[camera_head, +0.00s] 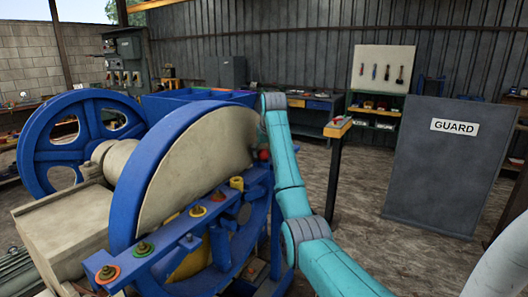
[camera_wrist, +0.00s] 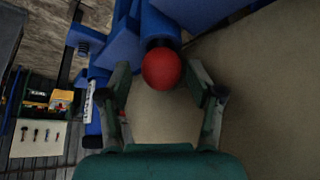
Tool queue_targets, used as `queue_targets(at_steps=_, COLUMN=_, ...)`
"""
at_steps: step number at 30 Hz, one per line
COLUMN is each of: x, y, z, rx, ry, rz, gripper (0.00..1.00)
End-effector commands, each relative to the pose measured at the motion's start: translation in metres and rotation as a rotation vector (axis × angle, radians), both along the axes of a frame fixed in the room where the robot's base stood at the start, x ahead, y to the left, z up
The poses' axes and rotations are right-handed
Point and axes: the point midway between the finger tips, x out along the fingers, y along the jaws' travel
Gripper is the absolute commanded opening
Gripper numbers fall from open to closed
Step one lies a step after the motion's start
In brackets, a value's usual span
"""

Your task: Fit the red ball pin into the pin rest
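The red ball pin shows as a red ball (camera_wrist: 161,69) in the middle of the wrist view, in front of a blue round part with a dark rim (camera_wrist: 162,27). It also shows in the head view as a small red ball (camera_head: 264,155) beside the crusher's blue frame. My gripper (camera_wrist: 161,72) is open, with one finger on each side of the ball and a small gap on both sides. The ball hides any shank behind it. I cannot tell for certain which part is the pin rest.
The blue and cream jaw crusher (camera_head: 195,160) stands close on the left, with a rail of coloured round fittings (camera_head: 142,248). A grey GUARD panel (camera_head: 440,165) stands right. Dirt floor (camera_head: 360,190) is clear there.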

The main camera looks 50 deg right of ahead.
Motion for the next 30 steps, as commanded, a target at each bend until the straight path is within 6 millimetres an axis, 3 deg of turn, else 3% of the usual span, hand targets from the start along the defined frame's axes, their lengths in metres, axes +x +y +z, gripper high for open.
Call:
queue_targets(at_steps=12, x=0.000, y=0.002, z=0.005, rx=-0.001, ry=-0.002, rz=0.003, gripper=0.68)
queue_targets(at_steps=24, x=-0.022, y=0.020, z=0.053, rx=-0.002, ry=-0.003, rz=0.001, gripper=0.68)
queue_targets(at_steps=30, x=-0.027, y=0.025, z=0.065, rx=-0.001, ry=-0.002, rz=0.001, gripper=0.68)
